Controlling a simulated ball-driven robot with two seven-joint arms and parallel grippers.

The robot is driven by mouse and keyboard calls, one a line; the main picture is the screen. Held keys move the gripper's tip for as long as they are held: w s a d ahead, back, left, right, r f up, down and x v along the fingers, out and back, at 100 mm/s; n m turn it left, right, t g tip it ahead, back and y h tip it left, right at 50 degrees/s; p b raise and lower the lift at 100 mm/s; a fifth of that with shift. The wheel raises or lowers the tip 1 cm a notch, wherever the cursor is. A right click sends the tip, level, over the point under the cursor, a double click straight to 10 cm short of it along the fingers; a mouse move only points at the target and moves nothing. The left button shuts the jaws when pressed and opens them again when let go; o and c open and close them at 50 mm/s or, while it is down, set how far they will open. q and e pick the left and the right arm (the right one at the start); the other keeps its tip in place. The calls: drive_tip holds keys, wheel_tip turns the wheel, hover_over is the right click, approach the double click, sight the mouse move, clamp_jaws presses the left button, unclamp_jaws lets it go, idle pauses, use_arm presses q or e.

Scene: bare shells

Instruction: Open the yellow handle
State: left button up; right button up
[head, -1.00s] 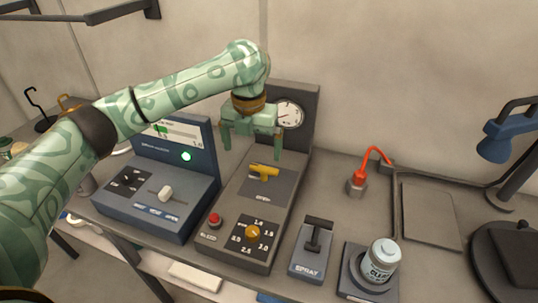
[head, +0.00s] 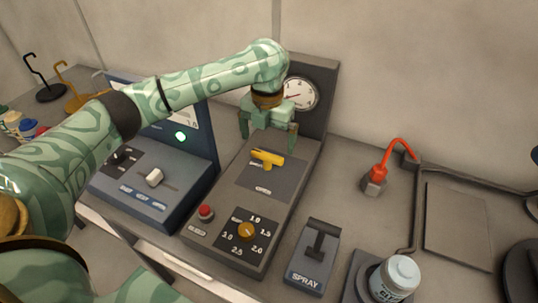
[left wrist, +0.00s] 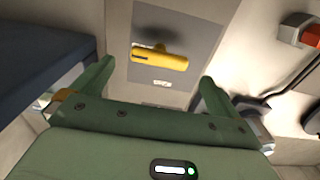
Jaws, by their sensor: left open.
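The yellow handle (head: 268,158) sits on the dark plate of the grey panel box in the middle of the head view. In the left wrist view the yellow handle (left wrist: 160,57) lies crosswise above and between my fingers, with a small label below it. My left gripper (head: 268,140) is open and empty, at the far side of the handle in the head view. Its fingers show on either side in the left wrist view (left wrist: 155,85). I see no contact with the handle. My right gripper is not in view.
The grey panel box carries a gauge (head: 300,93), a red button (head: 205,213) and an orange knob (head: 246,231). A blue box (head: 150,190) stands to its left. A spray lever unit (head: 313,257), a can (head: 396,278) and a red-hosed fitting (head: 377,180) stand to its right.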

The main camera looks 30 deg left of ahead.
sight(267, 154)
use_arm(q)
wheel_tip(267, 154, down, 5)
drive_tip(key=shift+r+b, duration=0.1)
drive_tip(key=shift+b, duration=0.65)
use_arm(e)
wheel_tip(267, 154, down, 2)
